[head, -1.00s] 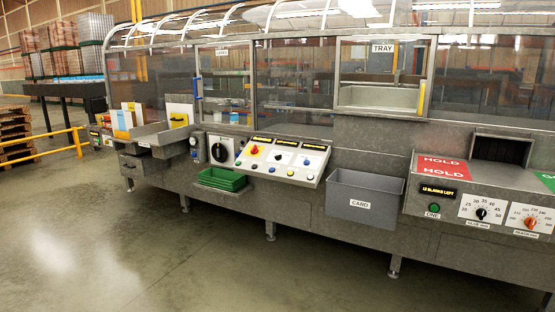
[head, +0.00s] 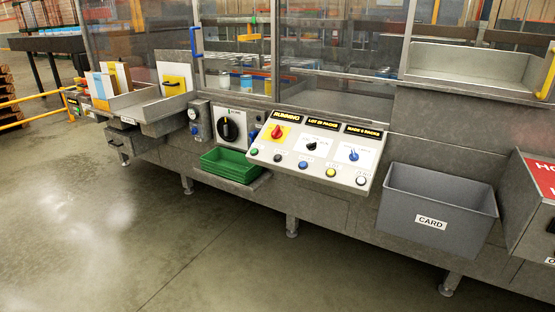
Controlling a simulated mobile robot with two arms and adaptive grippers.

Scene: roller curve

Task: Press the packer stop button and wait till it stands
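The packer's sloped control panel (head: 310,158) stands out from the front of the machine in the middle of the head view. Its left display (head: 287,116) reads RUNNING. Below that display is a red knob or button (head: 277,132) on a yellow plate. A black selector (head: 311,146) and a blue selector (head: 353,155) sit to its right. A row of small coloured buttons (head: 302,164) runs along the lower edge, too small to read their labels. Neither of my grippers is in view.
A green tray (head: 232,165) sits left of the panel, below a black rotary switch (head: 229,128). A grey CARD bin (head: 437,208) hangs to the right. A red-topped unit (head: 541,177) is at the right edge. The floor (head: 120,240) in front is clear.

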